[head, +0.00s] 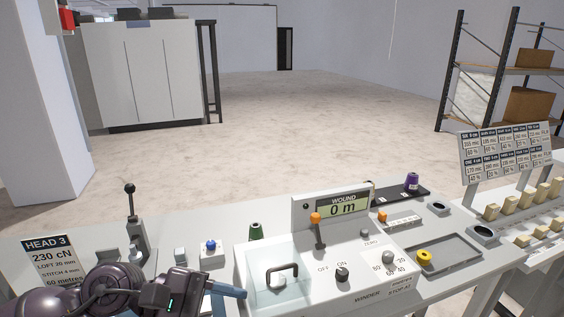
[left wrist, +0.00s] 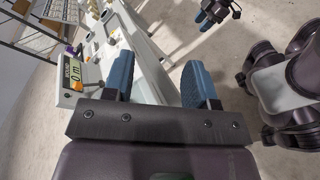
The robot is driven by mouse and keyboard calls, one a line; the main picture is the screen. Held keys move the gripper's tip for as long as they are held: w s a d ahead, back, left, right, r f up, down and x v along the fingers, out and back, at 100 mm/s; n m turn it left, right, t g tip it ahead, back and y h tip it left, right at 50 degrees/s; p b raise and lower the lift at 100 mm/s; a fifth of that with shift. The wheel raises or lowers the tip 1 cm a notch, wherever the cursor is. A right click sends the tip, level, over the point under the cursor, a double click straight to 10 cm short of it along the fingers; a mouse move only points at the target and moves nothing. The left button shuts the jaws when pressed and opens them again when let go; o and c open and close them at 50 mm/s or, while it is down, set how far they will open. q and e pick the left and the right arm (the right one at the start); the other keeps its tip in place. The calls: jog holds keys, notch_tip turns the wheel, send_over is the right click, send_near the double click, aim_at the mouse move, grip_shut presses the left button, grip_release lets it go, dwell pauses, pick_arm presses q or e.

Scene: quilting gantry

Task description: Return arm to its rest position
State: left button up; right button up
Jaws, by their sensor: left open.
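My left gripper (head: 228,291) is low over the front edge of the console (head: 440,285) in the head view, with its blue fingers pointing right, in front of the clear-covered box (head: 262,262). In the left wrist view its two blue fingers (left wrist: 158,78) stand apart with nothing between them. They hang beside the long pale console edge. My right gripper (left wrist: 214,14) shows only partly at the top of the left wrist view, over the floor; its opening cannot be made out. The head view does not show it.
On the console are a black-knobbed lever (head: 130,200), a blue button (head: 211,245), a green spool (head: 256,231), the winder panel (head: 335,210) reading 0 m, and a tray (head: 450,253) with a yellow ring. A placard (head: 50,262) stands at left.

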pick_arm(q)
jog(key=w+a+r+n+t+h, duration=0.2)
jog(key=r+n+t, duration=0.1)
jog(key=n+t, duration=0.55)
jog(key=w+a+r+n+t+h, duration=0.1)
jog(key=w+r+n+t, duration=0.3)
jog(key=n, duration=0.8)
jog(key=a+f+n+t+y, duration=0.35)
jog(key=a+n+y, duration=0.35)
jog(key=n, duration=0.5)
jog(key=a+f+n+t+y, duration=0.3)
jog(key=a+f+n+y, duration=0.2)
jog(key=n+y, duration=0.6)
jog(key=s+a+f+n+g+y, duration=0.1)
jog(key=s+a+f+n+g, duration=0.25)
jog(key=f+n, duration=0.25)
jog(key=s+a+f+n+g+y, duration=0.2)
jog(key=s+f+n+g, duration=0.2)
jog(key=f+n, duration=0.15)
jog(key=s+f+n+g+h, duration=0.2)
jog(key=s+f+n+g, duration=0.6)
jog(key=s, duration=0.5)
jog(key=w+f+m+t, duration=0.1)
jog(key=w+f+t, duration=0.6)
jog(key=f, duration=0.3)
jog(key=shift+w+d+t+h, duration=0.2)
jog(key=shift+d+t+h, duration=0.15)
jog(key=shift+t, duration=0.3)
